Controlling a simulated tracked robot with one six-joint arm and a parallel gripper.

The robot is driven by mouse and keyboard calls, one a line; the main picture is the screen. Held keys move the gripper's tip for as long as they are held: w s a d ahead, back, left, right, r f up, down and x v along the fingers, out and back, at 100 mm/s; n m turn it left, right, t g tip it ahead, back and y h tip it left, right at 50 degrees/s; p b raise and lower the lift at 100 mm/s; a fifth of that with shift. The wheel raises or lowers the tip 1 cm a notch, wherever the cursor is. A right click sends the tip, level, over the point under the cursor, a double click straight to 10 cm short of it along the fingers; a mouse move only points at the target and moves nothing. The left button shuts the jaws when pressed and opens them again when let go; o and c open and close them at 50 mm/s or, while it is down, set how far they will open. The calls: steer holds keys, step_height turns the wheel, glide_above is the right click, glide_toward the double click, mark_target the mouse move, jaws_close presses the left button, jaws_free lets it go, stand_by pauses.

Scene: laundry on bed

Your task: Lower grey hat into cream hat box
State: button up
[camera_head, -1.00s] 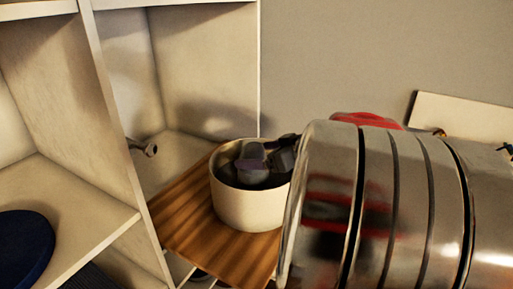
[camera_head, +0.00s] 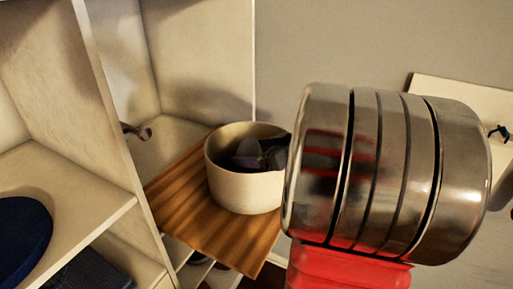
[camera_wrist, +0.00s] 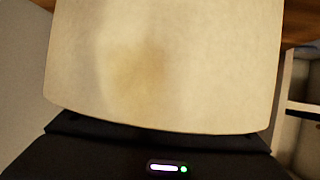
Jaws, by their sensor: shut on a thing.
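The cream hat box (camera_head: 238,188) stands upright and open on a wooden board in the head view. Its pale outer wall (camera_wrist: 165,70) fills most of the wrist view. The grey hat (camera_head: 247,150) shows only in part, down inside the box below the rim. My gripper (camera_head: 268,157) is shut on the hat and reaches into the box over its right side. Its fingertips are hidden by the box wall and my arm. I cannot tell whether the hat touches the box floor.
The striped wooden board (camera_head: 185,205) juts from a cream shelf unit (camera_head: 75,225). A dark blue round item (camera_head: 22,238) lies on the left shelf. A dark hook-like fitting (camera_head: 140,132) is left of the box. A pale panel (camera_head: 462,98) is on the right.

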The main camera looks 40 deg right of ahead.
steer(key=shift+s+a+f, duration=0.1)
steer(key=shift+s+f, duration=0.15)
steer(key=shift+f, duration=0.65)
steer(key=o, duration=1.3)
steer(key=v, duration=0.4)
steer(key=r+v, duration=0.1)
steer(key=v, duration=0.9)
steer(key=shift+w+r, duration=0.3)
steer(key=shift+r, duration=0.05)
